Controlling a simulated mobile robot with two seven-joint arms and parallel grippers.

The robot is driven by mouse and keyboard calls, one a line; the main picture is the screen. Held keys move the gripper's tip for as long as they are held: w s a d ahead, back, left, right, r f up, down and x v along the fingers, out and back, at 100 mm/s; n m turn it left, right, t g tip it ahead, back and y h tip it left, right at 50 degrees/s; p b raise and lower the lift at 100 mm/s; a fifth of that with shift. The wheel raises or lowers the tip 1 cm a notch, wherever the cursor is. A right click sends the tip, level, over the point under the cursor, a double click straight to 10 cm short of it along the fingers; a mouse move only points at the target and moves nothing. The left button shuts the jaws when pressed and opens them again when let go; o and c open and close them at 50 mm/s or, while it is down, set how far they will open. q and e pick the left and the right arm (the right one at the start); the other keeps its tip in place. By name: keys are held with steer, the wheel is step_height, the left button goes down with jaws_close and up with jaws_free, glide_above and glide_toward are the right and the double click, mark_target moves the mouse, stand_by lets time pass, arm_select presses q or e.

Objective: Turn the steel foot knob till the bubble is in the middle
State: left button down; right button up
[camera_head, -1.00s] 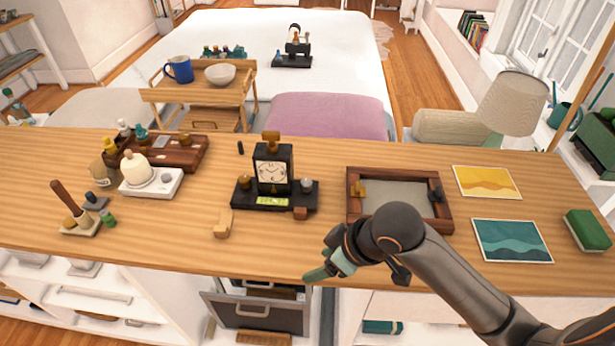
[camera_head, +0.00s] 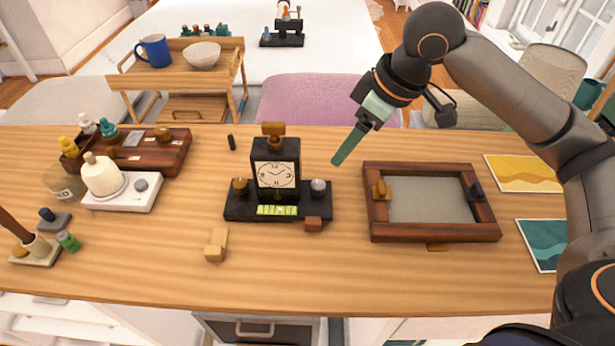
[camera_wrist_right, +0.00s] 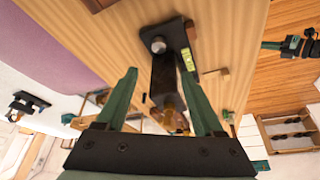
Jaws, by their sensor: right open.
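The black clock (camera_head: 275,175) with a white dial stands upright on its dark base (camera_head: 240,211) on the table. The steel knob (camera_head: 318,186) is at the base's right end, and a brass knob (camera_head: 240,186) is at its left end. The green level vial (camera_head: 277,210) is on the base's front; its bubble is too small to place surely. My right gripper (camera_head: 345,150) is above the table, right of the clock and apart from it. In the wrist view its green fingers (camera_wrist_right: 160,90) are spread and empty, with the steel knob (camera_wrist_right: 158,45) beyond them. My left gripper is out of view.
A wooden frame tray (camera_head: 435,237) lies right of the clock. A reddish block (camera_head: 313,224) sits by the base's front right corner, and a pale wooden piece (camera_head: 216,245) lies in front. A white stand (camera_head: 125,195) is at left. The table's front middle is clear.

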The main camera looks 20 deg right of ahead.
mark_target(318, 184)
steer(key=b+x, duration=0.2)
steer(key=x, duration=1.1)
steer(key=shift+d+f, duration=0.1)
arm_select(q)
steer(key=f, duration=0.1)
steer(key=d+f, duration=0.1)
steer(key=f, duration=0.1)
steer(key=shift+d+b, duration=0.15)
steer(key=shift+b, duration=0.15)
arm_select(e)
steer(key=shift+w+f, duration=0.15)
steer(key=shift+f, duration=0.25)
steer(key=c, duration=0.9)
jaws_close()
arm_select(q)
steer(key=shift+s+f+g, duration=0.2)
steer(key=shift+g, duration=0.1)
